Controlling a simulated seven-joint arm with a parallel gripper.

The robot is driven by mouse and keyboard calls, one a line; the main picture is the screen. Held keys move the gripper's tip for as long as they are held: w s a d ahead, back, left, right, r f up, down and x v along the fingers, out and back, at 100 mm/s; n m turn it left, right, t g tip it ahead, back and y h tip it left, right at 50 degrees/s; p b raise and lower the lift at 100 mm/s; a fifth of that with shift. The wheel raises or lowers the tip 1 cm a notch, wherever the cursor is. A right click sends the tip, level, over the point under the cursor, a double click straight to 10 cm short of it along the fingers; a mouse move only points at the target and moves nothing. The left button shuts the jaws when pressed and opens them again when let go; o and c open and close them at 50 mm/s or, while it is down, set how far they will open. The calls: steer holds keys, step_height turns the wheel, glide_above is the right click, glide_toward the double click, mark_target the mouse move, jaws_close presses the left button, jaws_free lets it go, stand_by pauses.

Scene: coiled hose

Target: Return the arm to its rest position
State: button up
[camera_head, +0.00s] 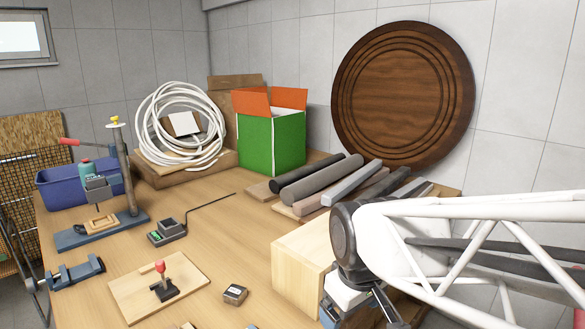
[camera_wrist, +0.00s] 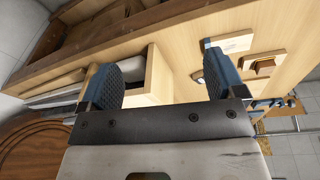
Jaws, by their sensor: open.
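My gripper (camera_head: 358,312) is at the lower right in the head view, beside the front of a pale wooden box (camera_head: 297,268). My white arm comes in from the right edge. In the wrist view the two blue, dark-padded fingers of my gripper (camera_wrist: 160,78) stand wide apart with nothing held between them. Behind them the wooden box shows as an open-ended shape (camera_wrist: 158,80). The coiled white hose (camera_head: 150,112) leans at the back of the bench, far from my gripper. The lower end of my gripper is cut off by the frame.
The workbench (camera_head: 222,215) holds a press stand (camera_head: 130,172), a blue bin (camera_head: 62,190), a green box (camera_head: 270,143), a joystick board (camera_head: 130,290) and several rolls and bars (camera_head: 320,178). A round wooden disc (camera_head: 400,95) leans on the wall. The bench's middle has free room.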

steer(key=s+d+m, duration=0.6)
steer(key=s+d, duration=0.2)
steer(key=shift+d+r+m+t+h, duration=0.2)
steer(key=shift+m+t+h, duration=0.1)
steer(key=shift+m, duration=0.1)
